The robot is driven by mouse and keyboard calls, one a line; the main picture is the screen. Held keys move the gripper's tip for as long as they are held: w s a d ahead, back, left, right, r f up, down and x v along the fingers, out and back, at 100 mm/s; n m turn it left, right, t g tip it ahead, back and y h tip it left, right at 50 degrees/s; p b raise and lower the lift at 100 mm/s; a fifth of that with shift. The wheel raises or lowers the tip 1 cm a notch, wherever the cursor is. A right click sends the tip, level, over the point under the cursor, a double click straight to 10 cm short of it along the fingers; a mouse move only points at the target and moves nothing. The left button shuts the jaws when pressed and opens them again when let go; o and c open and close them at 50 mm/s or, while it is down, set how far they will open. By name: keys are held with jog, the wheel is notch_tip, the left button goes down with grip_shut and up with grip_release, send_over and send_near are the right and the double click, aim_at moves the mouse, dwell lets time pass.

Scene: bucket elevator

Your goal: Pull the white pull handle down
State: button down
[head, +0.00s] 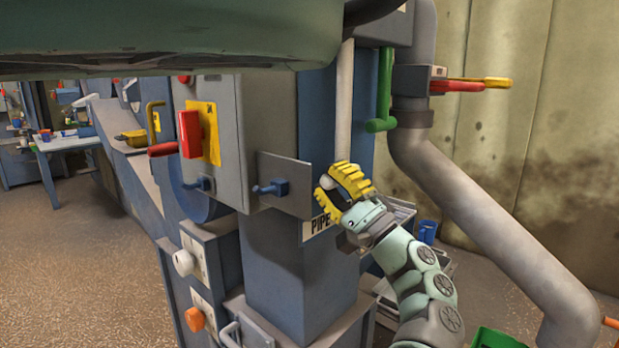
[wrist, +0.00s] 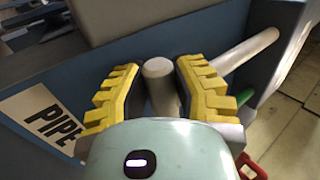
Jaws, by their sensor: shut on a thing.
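The white pull handle shows in the head view as a pale vertical rod (head: 344,105) in front of the blue column, running down to my gripper. My gripper (head: 343,184), with yellow ribbed fingers, is at the rod's lower end. In the wrist view, the two yellow fingers (wrist: 158,92) stand on either side of the handle's pale rounded end (wrist: 158,68), shut on it. A pale rod stretches from behind the right finger to the upper right. The fingers hide part of the handle.
A green handle (head: 383,95) hangs right of the rod. A thick grey pipe (head: 470,200) slopes down at the right. A metal plate with a blue knob (head: 271,189) and a red switch (head: 191,133) are left. A "PIPE" label (head: 318,224) sits just below my gripper.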

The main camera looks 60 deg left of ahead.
notch_tip(320, 180, down, 2)
jog(key=shift+w+a+b, duration=0.1)
jog(key=shift+w+b, duration=0.05)
jog(key=shift+b, duration=0.2)
jog(key=c, duration=1)
grip_release()
jog(key=shift+o, duration=1.4)
jog(key=shift+r, duration=0.15)
jog(key=v, duration=1.2)
